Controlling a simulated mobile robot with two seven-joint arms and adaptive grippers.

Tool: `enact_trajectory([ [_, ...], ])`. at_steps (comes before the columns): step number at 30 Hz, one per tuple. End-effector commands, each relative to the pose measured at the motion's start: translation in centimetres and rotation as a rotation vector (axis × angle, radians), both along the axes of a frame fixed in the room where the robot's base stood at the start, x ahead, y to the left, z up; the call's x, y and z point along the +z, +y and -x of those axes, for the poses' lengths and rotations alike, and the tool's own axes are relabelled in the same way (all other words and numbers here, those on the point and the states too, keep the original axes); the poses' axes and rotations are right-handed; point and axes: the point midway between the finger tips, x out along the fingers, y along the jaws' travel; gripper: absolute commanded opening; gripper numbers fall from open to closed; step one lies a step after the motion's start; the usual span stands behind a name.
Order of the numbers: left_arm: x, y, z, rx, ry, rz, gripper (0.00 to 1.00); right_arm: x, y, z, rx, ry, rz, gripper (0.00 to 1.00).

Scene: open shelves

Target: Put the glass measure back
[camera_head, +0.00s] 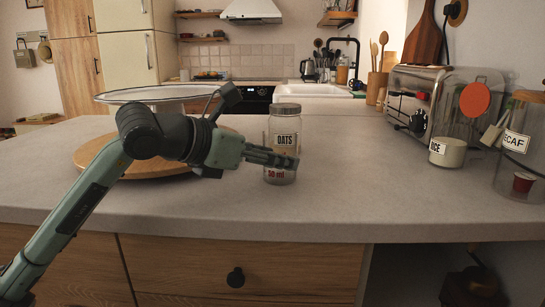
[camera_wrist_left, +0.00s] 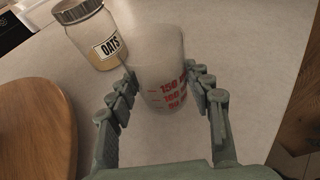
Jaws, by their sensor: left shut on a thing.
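The glass measure (camera_wrist_left: 160,65) is a clear cup with red volume marks. It stands between the fingers of my left gripper (camera_wrist_left: 165,100), which is shut on it. In the head view, my left gripper (camera_head: 285,160) is over the counter's front part, and the measure (camera_head: 279,177) shows by its red "50 ml" mark. The measure's base looks on or just above the counter; I cannot tell which. My right gripper is not in view.
The OATS jar (camera_head: 285,125) stands just behind the measure. A round wooden board (camera_head: 150,165) lies left under my arm. A toaster (camera_head: 415,100), a RICE jar (camera_head: 447,152) and a DECAF jar (camera_head: 517,150) stand right. The counter's middle right is clear.

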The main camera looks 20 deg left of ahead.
Motion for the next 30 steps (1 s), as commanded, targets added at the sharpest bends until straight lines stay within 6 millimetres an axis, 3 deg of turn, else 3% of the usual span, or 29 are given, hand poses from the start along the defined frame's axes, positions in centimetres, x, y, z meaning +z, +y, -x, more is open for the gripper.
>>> enact_trajectory([
  [2, -0.1, 0.0, 0.0, 0.0, -0.001, 0.0, 0.16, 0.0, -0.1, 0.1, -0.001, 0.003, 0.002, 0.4],
  [3, -0.1, 0.0, 0.0, 0.0, 0.001, 0.0, 0.54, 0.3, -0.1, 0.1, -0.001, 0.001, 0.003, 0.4],
  [7, -0.1, 0.0, 0.0, 0.0, 0.001, 0.0, 0.7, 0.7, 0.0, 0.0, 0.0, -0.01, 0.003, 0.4],
  [18, 0.1, 0.0, 0.0, 0.0, 0.001, 0.0, 0.71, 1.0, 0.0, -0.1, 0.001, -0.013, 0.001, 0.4],
  [20, 0.2, 0.2, 0.2, 0.001, 0.0, 0.0, 0.71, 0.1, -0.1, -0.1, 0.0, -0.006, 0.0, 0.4],
  [24, 1.0, 1.3, 2.2, 0.001, -0.002, -0.004, 0.71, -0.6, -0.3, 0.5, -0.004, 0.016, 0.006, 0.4],
  [27, 1.8, 2.4, 4.0, 0.003, -0.002, -0.004, 0.71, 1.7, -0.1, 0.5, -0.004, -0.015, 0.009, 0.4],
  [30, 2.5, 3.3, 5.8, 0.002, -0.001, -0.003, 0.71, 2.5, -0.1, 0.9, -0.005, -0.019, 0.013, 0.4],
])
